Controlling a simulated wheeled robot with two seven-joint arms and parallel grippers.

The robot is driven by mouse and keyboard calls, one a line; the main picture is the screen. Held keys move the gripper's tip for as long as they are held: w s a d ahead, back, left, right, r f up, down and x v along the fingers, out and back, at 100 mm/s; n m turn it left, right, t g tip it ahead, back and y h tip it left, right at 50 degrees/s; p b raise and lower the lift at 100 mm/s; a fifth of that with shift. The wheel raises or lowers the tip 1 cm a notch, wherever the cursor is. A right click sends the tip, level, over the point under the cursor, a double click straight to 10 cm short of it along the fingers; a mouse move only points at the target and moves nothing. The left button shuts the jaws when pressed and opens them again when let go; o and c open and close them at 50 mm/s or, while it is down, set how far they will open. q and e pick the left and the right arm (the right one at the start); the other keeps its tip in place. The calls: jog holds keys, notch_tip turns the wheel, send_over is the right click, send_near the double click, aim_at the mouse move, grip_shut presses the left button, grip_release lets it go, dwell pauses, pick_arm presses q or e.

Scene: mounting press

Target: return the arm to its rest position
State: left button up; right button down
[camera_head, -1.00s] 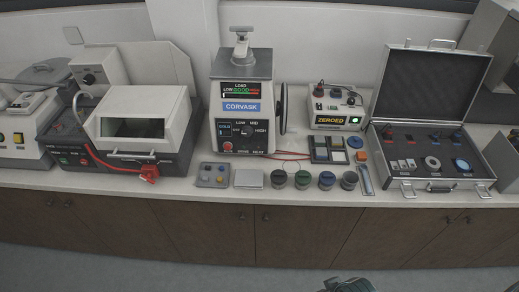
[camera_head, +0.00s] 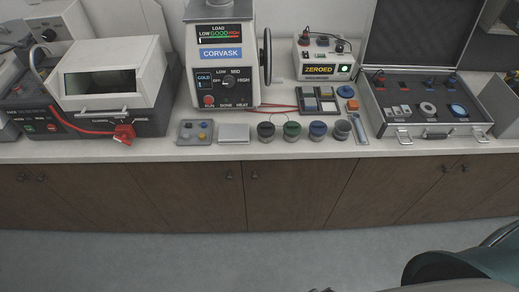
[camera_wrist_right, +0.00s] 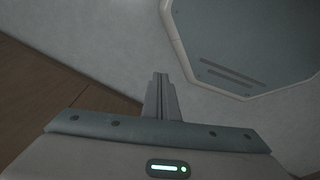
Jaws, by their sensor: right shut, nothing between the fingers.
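My right gripper (camera_wrist_right: 161,88) shows in the right wrist view with its fingers together and nothing between them. It hangs over the grey floor, away from the bench. In the head view, the green-grey shape at the lower right is part of my own body; my right gripper's fingers are not visible there. My left gripper is in neither view. The mounting press (camera_head: 222,65), labelled CORVASK, stands on the bench with its handwheel (camera_head: 267,56) on its right side.
The white bench (camera_head: 100,149) runs across the back, above brown cabinets (camera_head: 290,190). A ZEROED box (camera_head: 322,71), an open silver case (camera_head: 425,131), several small jars (camera_head: 291,132) and a lidded machine (camera_head: 105,75) stand on it. The grey floor (camera_head: 200,262) in front is clear.

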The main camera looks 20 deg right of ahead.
jog(key=s+d+f+b, duration=0.2)
jog(key=s+f+b, duration=0.2)
jog(key=s+f, duration=0.8)
jog(key=shift+d+f+g, duration=0.15)
jog(key=shift+f+g, duration=0.25)
dwell(0.3)
